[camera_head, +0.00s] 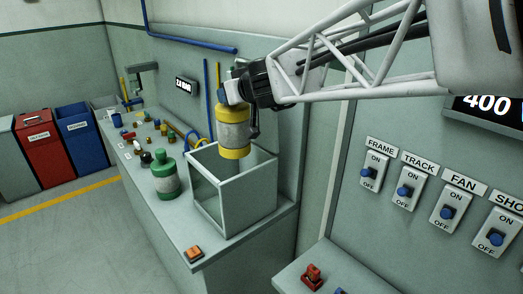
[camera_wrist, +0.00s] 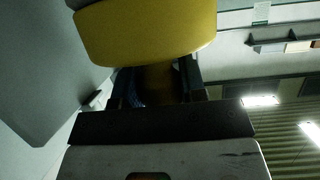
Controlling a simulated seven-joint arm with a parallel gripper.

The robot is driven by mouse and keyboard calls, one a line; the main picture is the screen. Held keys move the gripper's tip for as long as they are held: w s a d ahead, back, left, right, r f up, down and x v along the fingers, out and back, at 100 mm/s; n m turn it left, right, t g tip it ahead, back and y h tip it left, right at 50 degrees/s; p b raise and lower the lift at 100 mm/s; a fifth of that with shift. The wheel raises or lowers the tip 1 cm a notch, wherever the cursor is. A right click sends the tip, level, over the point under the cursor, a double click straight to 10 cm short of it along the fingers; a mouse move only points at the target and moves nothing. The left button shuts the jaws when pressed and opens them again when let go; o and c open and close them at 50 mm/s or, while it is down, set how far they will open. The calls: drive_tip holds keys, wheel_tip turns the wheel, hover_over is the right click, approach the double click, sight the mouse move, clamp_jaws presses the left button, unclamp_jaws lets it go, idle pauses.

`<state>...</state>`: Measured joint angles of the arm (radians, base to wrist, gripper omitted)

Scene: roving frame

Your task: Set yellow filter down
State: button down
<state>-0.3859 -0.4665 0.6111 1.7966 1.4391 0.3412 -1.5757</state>
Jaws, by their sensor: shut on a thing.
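The yellow filter (camera_head: 233,133) is a canister with yellow top and bottom bands and a pale grey middle. It hangs upright from my gripper (camera_head: 235,92), which is shut on its top. In the head view it shows in front of the wall, over the open-topped grey box (camera_head: 244,205) on the counter. Its bottom edge overlaps the box opening in the picture; its exact height above the box is hard to tell. In the wrist view the yellow filter (camera_wrist: 150,35) fills the upper middle, between the dark jaws of my gripper (camera_wrist: 158,85).
A green canister (camera_head: 165,178) stands on the counter left of the box. An orange block (camera_head: 194,254) lies near the counter's front edge. Several small parts lie farther back. Red (camera_head: 45,150) and blue (camera_head: 82,137) bins stand at left. Labelled switches (camera_head: 406,190) line the right wall.

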drive_tip(key=s+d+n+g+y, duration=0.1)
drive_tip(key=s+d, duration=0.3)
drive_tip(key=d, duration=0.3)
drive_tip(key=s+d+f+n+g, duration=0.1)
drive_tip(key=s+d, duration=0.3)
drive_tip(key=d, duration=0.3)
drive_tip(key=shift+s+d+f+y, duration=0.15)
drive_tip(key=shift+s+f+y, duration=0.05)
drive_tip(key=shift+y, duration=0.2)
hover_over(235, 155)
drive_tip(key=w+a, duration=0.1)
drive_tip(key=w, duration=0.6)
drive_tip(key=shift+s, duration=0.2)
drive_tip(key=shift+w+a+f, duration=0.1)
drive_tip(key=shift+a+f, duration=0.05)
drive_tip(key=shift+a, duration=0.05)
wheel_tip(235, 155, down, 14)
drive_tip(key=shift+r, duration=0.1)
idle(0.4)
drive_tip(key=shift+f, duration=2.55)
